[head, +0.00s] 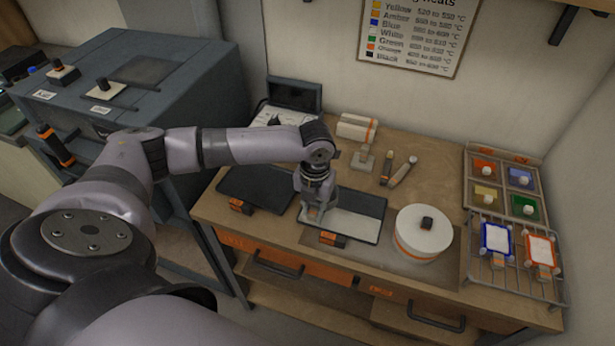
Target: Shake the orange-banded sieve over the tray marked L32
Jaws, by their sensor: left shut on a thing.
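My left gripper (314,208) reaches down over the left end of a dark tray (374,237) with a pale sheet or layer in it and an orange tag in front. It is shut on a small tan-orange thing, mostly hidden by the fingers; I cannot tell what it is. A second dark tray (262,176) with an orange tag lies to its left, looking empty. No tray marking is readable, so I cannot tell which is L32. A round white drum (408,246) with an orange band and black knob stands right of the trays. My right gripper is out of view.
A wire rack (518,283) at right holds a blue-framed panel (496,238) and an orange-framed panel (541,251). A case of coloured squares (505,185) lies behind. Brush-like tools (402,172) and a small stand (362,161) lie behind the trays. A grey kiln-like box (150,85) stands left.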

